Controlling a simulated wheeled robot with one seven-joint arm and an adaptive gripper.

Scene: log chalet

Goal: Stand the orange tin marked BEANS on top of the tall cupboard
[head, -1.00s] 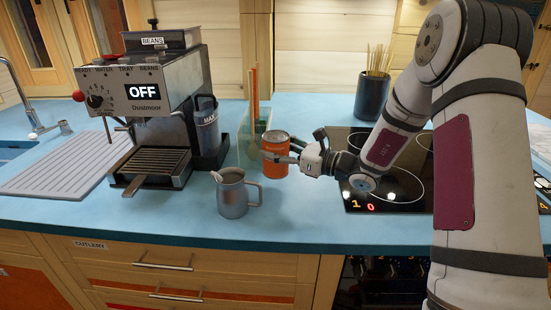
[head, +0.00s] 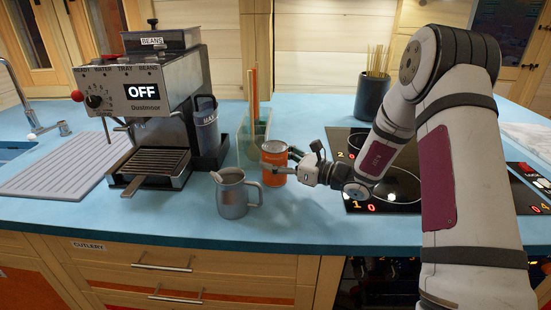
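An orange tin (head: 274,174) with a metal lid is upright at the middle of the blue counter, right of the grey jug. Its marking is too small to read. My gripper (head: 279,164) reaches it from the right, with one finger across the tin's front and another at its far side. The fingers look closed on the tin. I cannot tell whether the tin's base touches the counter. Wooden cupboard fronts show at the back left (head: 37,50), cut off by the picture's top edge, so no cupboard top is in view.
A grey jug (head: 232,196) stands close to the tin's left. Behind are a coffee machine (head: 150,105) and a clear holder (head: 255,135) with upright boards. A black hob (head: 400,200) lies right, under my arm. A dark pot (head: 371,100) of sticks stands behind. The front counter is clear.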

